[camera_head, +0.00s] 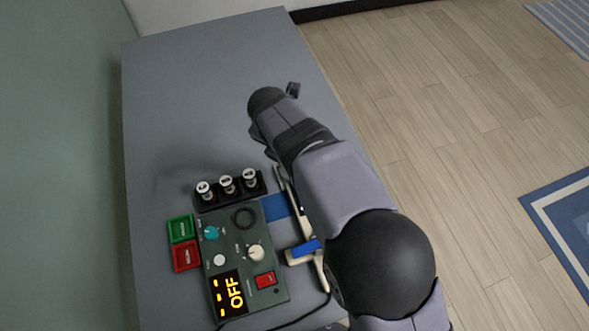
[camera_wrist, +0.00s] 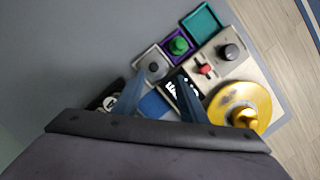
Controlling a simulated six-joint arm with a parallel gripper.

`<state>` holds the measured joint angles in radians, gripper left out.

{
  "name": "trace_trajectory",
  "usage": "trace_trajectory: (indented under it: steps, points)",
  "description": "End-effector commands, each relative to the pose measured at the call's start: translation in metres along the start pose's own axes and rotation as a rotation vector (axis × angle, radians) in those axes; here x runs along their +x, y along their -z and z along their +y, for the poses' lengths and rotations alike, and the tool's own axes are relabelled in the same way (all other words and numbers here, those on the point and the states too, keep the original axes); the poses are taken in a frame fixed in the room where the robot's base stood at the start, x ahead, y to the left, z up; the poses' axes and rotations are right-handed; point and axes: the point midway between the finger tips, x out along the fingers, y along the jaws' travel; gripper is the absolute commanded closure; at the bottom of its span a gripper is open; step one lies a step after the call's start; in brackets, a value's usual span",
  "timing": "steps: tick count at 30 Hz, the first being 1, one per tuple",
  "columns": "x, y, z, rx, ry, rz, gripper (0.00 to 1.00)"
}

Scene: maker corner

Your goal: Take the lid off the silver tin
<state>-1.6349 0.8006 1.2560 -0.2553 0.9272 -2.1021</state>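In the wrist view, a square silver tin (camera_wrist: 141,60) with a dark round knob on its lid (camera_wrist: 152,67) sits on the grey table, just beyond my fingertips. The lid appears to be on the tin. My gripper (camera_wrist: 160,85) has its two fingers spread apart, with no object visibly held between them. The gap to the tin's knob is hard to judge. In the head view, my arm hides the tin and my fingers.
Close to the tin are a purple box (camera_wrist: 179,47) with a green knob, a teal tray (camera_wrist: 203,22), a beige panel (camera_wrist: 226,66) with knobs and a round brass piece (camera_wrist: 225,100). A control unit (camera_head: 235,250) reading OFF and a black rack (camera_head: 230,191) stand left of my arm.

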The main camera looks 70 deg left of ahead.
Motion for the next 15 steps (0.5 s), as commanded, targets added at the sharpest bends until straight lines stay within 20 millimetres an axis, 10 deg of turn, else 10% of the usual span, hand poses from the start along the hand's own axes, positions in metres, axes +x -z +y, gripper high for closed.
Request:
trace_trajectory:
  steps: [15]
  points:
    - [0.02, 0.006, 0.011, -0.053, -0.006, -0.004, 0.62]
